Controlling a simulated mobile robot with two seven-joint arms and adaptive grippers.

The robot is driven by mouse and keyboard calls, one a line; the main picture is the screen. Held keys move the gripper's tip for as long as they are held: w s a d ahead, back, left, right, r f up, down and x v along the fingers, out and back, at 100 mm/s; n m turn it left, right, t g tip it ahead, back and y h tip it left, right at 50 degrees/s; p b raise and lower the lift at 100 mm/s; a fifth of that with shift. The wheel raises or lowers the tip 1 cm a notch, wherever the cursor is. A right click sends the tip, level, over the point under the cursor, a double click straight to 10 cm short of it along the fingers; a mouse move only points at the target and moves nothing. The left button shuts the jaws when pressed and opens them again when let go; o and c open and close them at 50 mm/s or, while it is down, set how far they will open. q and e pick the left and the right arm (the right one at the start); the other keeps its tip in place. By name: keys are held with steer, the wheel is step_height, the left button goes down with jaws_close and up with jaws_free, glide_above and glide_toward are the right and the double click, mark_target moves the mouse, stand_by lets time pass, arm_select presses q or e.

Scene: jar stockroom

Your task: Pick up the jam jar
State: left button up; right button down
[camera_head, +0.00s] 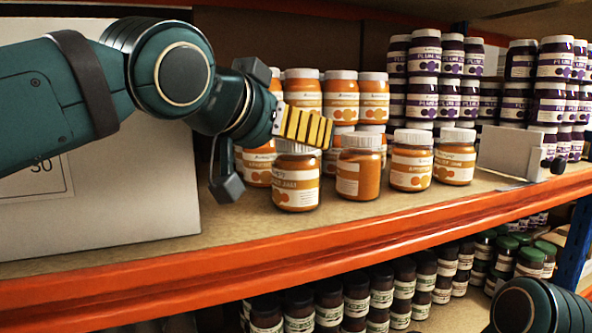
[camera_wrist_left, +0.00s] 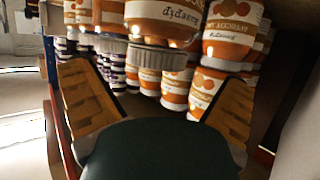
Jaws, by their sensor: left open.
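Several orange jam jars with white lids stand upright on the upper shelf. The front-left jar (camera_head: 297,190) is closest to my left gripper (camera_head: 277,162). One yellow-padded finger covers part of that jar's top in the head view, and the dark other finger hangs to its left. The left gripper is open and empty. In the left wrist view, where jars appear upside down, an orange jar (camera_wrist_left: 165,27) is ahead of the gap between the open fingers (camera_wrist_left: 155,85), apart from the pads. My right gripper is out of view; only part of my right arm shows at lower right.
More orange jars (camera_head: 359,172) stand close to the right and behind. Stacked purple plum jars (camera_head: 424,52) fill the back right. A white box (camera_head: 110,205) stands left. An orange beam (camera_head: 250,258) edges the shelf; dark jars (camera_head: 357,300) fill the shelf below.

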arm_select(q)
steer(key=x, duration=0.4)
steer(key=shift+s+d, duration=0.1)
steer(key=shift+d, duration=0.05)
steer(key=shift+s, duration=0.1)
steer(key=c, duration=1.3)
steer(key=shift+c, duration=0.4)
steer(key=shift+r, duration=0.15)
step_height(320, 180, up, 18)
steer(key=p, duration=0.2)
steer(key=shift+p, duration=0.35)
